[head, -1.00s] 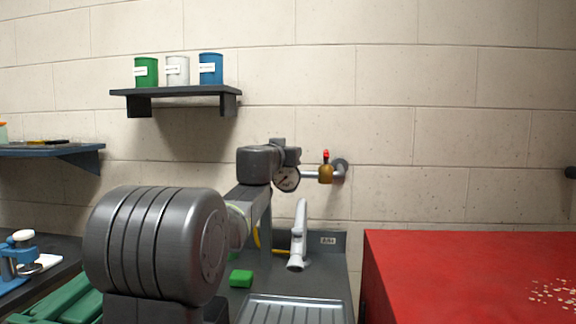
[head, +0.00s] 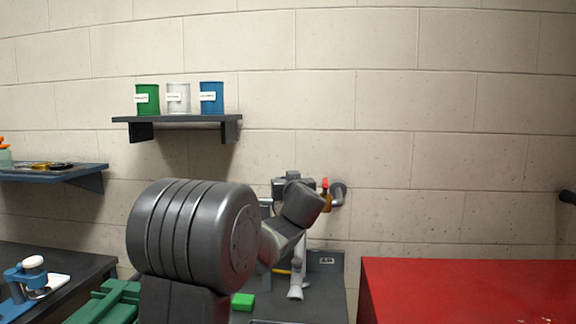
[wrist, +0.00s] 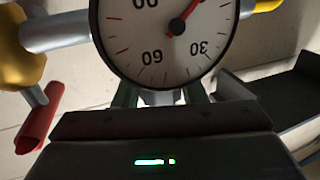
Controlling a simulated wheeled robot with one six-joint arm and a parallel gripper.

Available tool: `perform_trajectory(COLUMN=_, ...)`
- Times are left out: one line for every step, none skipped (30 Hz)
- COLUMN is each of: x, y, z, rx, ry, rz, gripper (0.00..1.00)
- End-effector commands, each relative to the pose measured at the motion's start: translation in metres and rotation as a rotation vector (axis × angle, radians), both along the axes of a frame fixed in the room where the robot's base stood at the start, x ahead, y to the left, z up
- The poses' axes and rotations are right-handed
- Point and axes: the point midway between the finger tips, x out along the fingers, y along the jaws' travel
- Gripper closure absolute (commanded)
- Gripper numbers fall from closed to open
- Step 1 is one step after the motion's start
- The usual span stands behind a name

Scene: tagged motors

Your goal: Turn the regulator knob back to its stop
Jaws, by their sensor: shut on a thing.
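The regulator's round white gauge (wrist: 165,35) fills the top of the wrist view, its red needle pointing to the upper right. My gripper (wrist: 160,95) is just below the gauge in that view, its dark fingers on both sides of a small pale metal part, which I take as the regulator knob (wrist: 160,98). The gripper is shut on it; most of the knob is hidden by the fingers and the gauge. In the head view my arm covers the gauge, the knob and my fingertips.
A brass valve with a red handle (head: 325,184) is on the pipe by the wall; its handle also shows in the wrist view (wrist: 40,122). A red cabinet (head: 450,285) stands at the right. A shelf (head: 180,119) with three cans hangs at upper left. A green block (head: 243,301) lies on the counter.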

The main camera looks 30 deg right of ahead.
Motion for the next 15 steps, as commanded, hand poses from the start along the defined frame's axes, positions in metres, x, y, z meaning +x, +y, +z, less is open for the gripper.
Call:
perform_trajectory(x=0.0001, y=-0.0014, z=0.0046, rx=0.007, ry=0.007, rz=0.019, gripper=0.85)
perform_trajectory(x=0.0, y=-0.0015, z=0.0044, rx=0.006, ry=0.006, rz=0.031, gripper=0.85)
perform_trajectory(x=-0.0002, y=-0.0016, z=0.0041, rx=0.006, ry=0.006, rz=0.046, gripper=0.85)
perform_trajectory(x=-0.0003, y=-0.0016, z=0.0039, rx=0.006, ry=0.005, rz=0.058, gripper=0.85)
perform_trajectory(x=-0.0003, y=-0.0013, z=0.0039, rx=0.005, ry=0.004, rz=0.069, gripper=0.85)
perform_trajectory(x=-0.0001, y=-0.0013, z=0.0033, rx=0.005, ry=0.004, rz=0.083, gripper=0.85)
perform_trajectory(x=0.0, y=-0.0012, z=0.0031, rx=0.005, ry=0.004, rz=0.093, gripper=0.85)
perform_trajectory(x=0.0, y=-0.0012, z=0.0029, rx=0.005, ry=0.004, rz=0.102, gripper=0.85)
perform_trajectory(x=0.0, y=-0.0011, z=0.003, rx=0.004, ry=0.003, rz=0.114, gripper=0.85)
perform_trajectory(x=-0.0003, y=-0.0012, z=0.0028, rx=0.004, ry=0.003, rz=0.121, gripper=0.85)
perform_trajectory(x=-0.0003, y=-0.001, z=0.0026, rx=0.003, ry=0.002, rz=0.13, gripper=0.85)
perform_trajectory(x=-0.0004, y=-0.001, z=0.0019, rx=0.003, ry=0.002, rz=0.138, gripper=0.85)
perform_trajectory(x=-0.0003, y=-0.0008, z=0.0015, rx=0.003, ry=0.002, rz=0.145, gripper=0.85)
perform_trajectory(x=-0.0004, y=-0.0006, z=0.0013, rx=0.003, ry=0.002, rz=0.151, gripper=0.85)
perform_trajectory(x=-0.0004, y=-0.0005, z=0.001, rx=0.004, ry=0.002, rz=0.158, gripper=0.85)
